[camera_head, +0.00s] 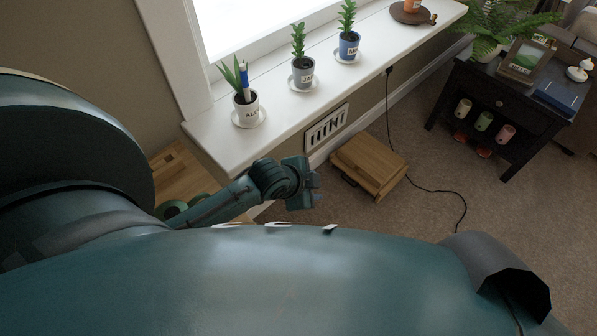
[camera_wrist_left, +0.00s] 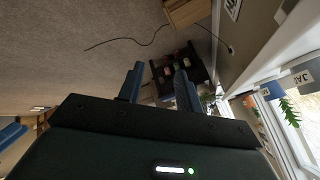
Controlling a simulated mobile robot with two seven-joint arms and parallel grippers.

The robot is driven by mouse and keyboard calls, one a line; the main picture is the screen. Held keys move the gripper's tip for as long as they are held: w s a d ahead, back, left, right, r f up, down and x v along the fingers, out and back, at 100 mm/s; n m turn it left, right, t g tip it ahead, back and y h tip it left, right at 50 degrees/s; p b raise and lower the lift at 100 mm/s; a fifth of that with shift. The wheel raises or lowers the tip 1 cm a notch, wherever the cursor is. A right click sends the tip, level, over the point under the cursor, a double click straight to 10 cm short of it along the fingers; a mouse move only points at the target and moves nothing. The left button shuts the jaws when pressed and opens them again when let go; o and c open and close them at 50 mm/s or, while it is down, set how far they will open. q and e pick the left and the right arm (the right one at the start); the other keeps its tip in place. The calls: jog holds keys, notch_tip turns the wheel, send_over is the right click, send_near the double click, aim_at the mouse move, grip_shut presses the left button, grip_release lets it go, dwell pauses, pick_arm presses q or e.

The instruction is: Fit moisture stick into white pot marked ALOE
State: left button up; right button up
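The white pot (camera_head: 246,112) with a label that looks like ALOE stands on a white saucer at the left end of the window sill. It holds a spiky green plant. The moisture stick (camera_head: 245,84), blue at the top and white below, stands nearly upright in the pot beside the leaves; its lower end is hidden in the pot. My left gripper (camera_head: 315,186) is below the sill's front edge, right of the pot and apart from it. In the left wrist view its two fingers (camera_wrist_left: 159,70) are apart with nothing between them. My right gripper is not in view.
A grey pot (camera_head: 302,74) and a blue pot (camera_head: 348,47) stand farther along the sill (camera_head: 330,98). A wooden box (camera_head: 368,165) sits on the carpet below, near a black cable (camera_head: 433,190). A dark side table (camera_head: 500,98) stands at the right.

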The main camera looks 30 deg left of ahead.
pick_arm(q)
jog(key=s+d+f+n+t, duration=0.2)
jog(key=s+d+n+t, duration=0.1)
jog(key=s+n, duration=0.6)
jog(key=s, duration=0.3)
